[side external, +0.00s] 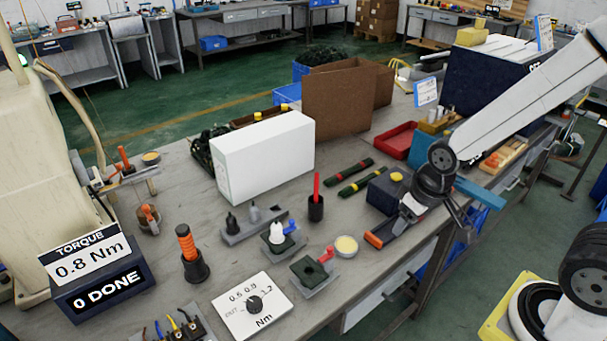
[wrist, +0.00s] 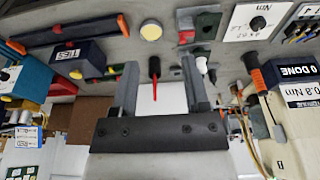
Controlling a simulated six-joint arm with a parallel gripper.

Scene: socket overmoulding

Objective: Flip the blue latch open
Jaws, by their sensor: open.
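The blue latch (side external: 289,227) is a small blue lever at the right edge of a dark green fixture (side external: 283,246) that holds a white socket-shaped part (side external: 276,232). In the side view it appears raised; its exact angle is too small to tell. In the wrist view the white part (wrist: 201,65) shows near the right finger, with a bit of blue beside it. My gripper (wrist: 159,64) is open, with nothing between its fingers. In the side view it is to the right of the fixture, above the table's right edge, well apart from the latch.
A second green fixture (side external: 314,272) with a red latch (side external: 327,254) stands in front. A black cup (side external: 316,208) with a red stick, a yellow-topped tin (side external: 346,246), a torque dial (side external: 254,304) and an orange-handled screwdriver (side external: 188,250) surround them. A large white box (side external: 262,155) stands behind.

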